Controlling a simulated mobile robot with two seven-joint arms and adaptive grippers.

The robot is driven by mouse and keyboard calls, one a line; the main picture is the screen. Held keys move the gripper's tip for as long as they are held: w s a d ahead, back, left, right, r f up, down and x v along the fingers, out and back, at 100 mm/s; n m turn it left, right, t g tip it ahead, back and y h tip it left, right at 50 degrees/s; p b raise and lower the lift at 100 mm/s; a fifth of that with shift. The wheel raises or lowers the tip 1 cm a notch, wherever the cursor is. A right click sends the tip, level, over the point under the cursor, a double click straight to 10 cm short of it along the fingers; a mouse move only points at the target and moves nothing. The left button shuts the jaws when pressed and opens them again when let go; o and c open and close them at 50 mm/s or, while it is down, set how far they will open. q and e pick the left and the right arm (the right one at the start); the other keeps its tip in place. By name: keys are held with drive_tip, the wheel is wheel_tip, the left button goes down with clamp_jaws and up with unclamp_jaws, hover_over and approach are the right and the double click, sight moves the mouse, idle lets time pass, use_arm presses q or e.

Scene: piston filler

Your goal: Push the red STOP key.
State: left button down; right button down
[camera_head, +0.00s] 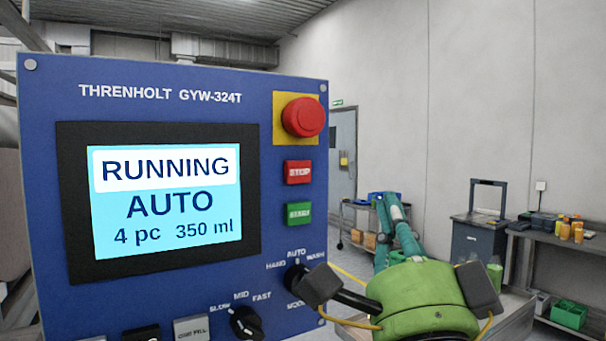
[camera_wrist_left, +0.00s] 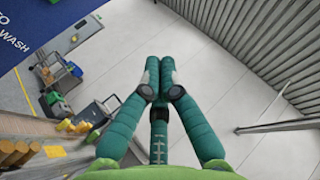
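The red STOP key (camera_head: 298,171) is a small rectangular key on the right side of the blue control panel (camera_head: 50,180). It sits below the red mushroom button (camera_head: 303,117) and above a green key (camera_head: 298,213). My left gripper (camera_head: 388,205) is to the right of the panel, lower than the STOP key and apart from it. Its teal fingers point away from the head camera. In the left wrist view the fingertips (camera_wrist_left: 158,72) are together with nothing between them. The STOP key does not show there. My right gripper is in neither view.
The screen (camera_head: 165,200) reads RUNNING, AUTO, 4 pc, 350 ml. A mode knob (camera_head: 295,277) and a speed knob (camera_head: 245,322) stick out low on the panel. A grey cabinet (camera_head: 478,240) and a shelf with orange jars stand behind at right. The panel's corner (camera_wrist_left: 35,30) shows in the wrist view.

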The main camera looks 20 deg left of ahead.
sight(306, 161)
use_arm(q)
drive_tip(key=s+a+r+n+y, duration=0.2)
drive_tip(key=s+r+y, duration=0.1)
drive_tip(key=s, duration=0.1)
drive_tip(key=shift+s+r+n, duration=0.15)
drive_tip(key=shift+s+n, duration=0.15)
drive_tip(key=shift+s, duration=0.1)
drive_tip(key=shift+w+a+p, duration=0.2)
drive_tip(key=shift+w+a, duration=0.75)
drive_tip(key=shift+a, duration=0.2)
drive_tip(key=shift+w+a+p, duration=0.15)
drive_tip(key=shift+w+a, duration=0.75)
drive_tip(key=shift+a, duration=0.3)
drive_tip(key=shift+w+a+p, duration=0.2)
drive_tip(key=shift+w+a, duration=0.75)
drive_tip(key=shift+a, duration=0.2)
drive_tip(key=shift+a, duration=0.15)
drive_tip(key=shift+w+a, duration=0.2)
drive_tip(key=shift+w, duration=0.05)
drive_tip(key=shift+w+a, duration=0.25)
drive_tip(key=shift+a, duration=0.05)
drive_tip(key=shift+s+d, duration=0.5)
drive_tip(key=shift+d, duration=0.15)
